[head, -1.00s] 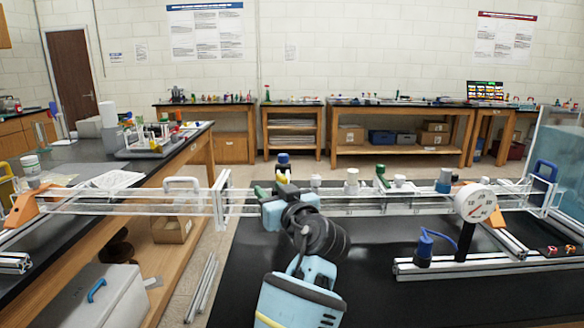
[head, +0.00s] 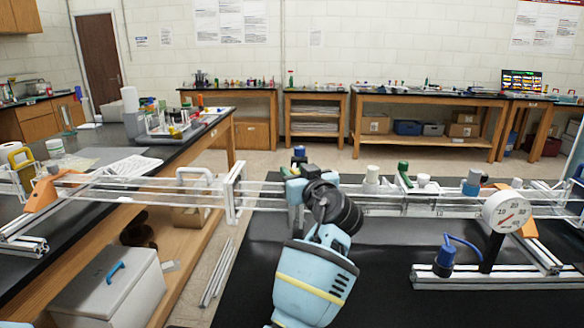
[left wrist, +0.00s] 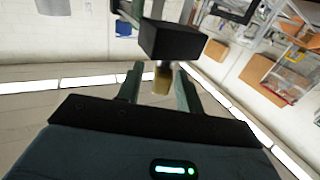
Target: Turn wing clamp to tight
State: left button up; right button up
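A clear rail frame (head: 170,198) runs across the head view with several fittings on it. My left gripper (head: 299,178) is at the rail, close to a small blue-capped fitting (head: 299,151); my wrist hides most of that spot. In the left wrist view the two green fingers (left wrist: 158,90) stand apart. A tan-yellow piece (left wrist: 162,78) below a black block (left wrist: 172,40) shows between them; I cannot tell whether the fingers touch it. A green-topped fitting (head: 403,171) stands farther right on the rail. I cannot tell for sure which fitting is the wing clamp. My right gripper is not in view.
A round dial gauge (head: 508,212) and a blue hooked fitting (head: 446,252) stand right of my arm. White fittings (head: 372,178) line the rail. A grey box (head: 108,290) is at lower left.

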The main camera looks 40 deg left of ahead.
pick_arm(q)
jog(key=shift+x, duration=1)
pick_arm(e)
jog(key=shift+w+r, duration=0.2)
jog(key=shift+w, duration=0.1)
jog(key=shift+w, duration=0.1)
pick_arm(q)
grip_shut()
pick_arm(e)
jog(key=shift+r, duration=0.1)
